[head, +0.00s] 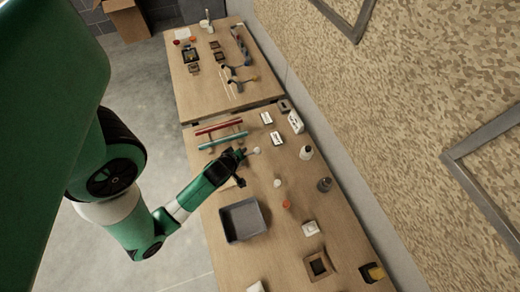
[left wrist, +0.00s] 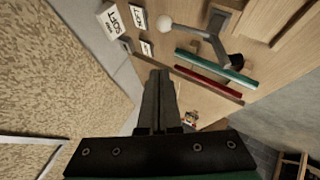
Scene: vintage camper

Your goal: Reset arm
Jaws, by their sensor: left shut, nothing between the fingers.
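My left arm comes in from the left in the head view, and its gripper (head: 241,155) is over the near table. The left wrist view shows its two dark fingers (left wrist: 158,76) together with nothing between them. In the head view the fingertips are close to a small white ball (head: 257,150), just right of the teal bar (head: 222,141). I cannot tell whether they touch anything. The red bar (head: 219,126) lies beyond the teal one; both bars also show in the left wrist view. My right gripper is in neither view.
A grey tray (head: 228,237) sits on the near table (head: 284,247). White cards (head: 267,117), a white box (head: 295,122), and bottles (head: 306,152) stand along the right side. A second table (head: 195,98) with small items is beyond. A camouflage-patterned wall borders the right.

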